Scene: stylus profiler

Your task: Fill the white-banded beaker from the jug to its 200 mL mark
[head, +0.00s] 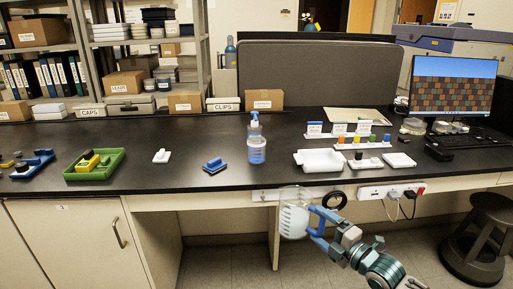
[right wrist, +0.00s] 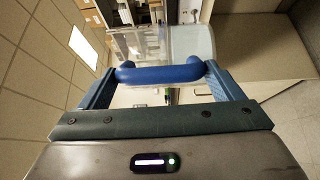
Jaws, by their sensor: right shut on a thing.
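A clear jug (head: 294,222) with a blue handle and pale graduation marks is held in front of the bench's front edge, in the lower middle of the head view. My right gripper (head: 322,226) is shut on its blue handle. In the right wrist view the blue handle (right wrist: 160,74) spans between the two fingers, with the jug's clear wall (right wrist: 192,42) beyond it. The jug looks near upright; its liquid level is hard to read. I cannot make out a white-banded beaker in either view. My left gripper is not in view.
A monitor (head: 453,85) is at right; a stool (head: 492,225) stands below.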

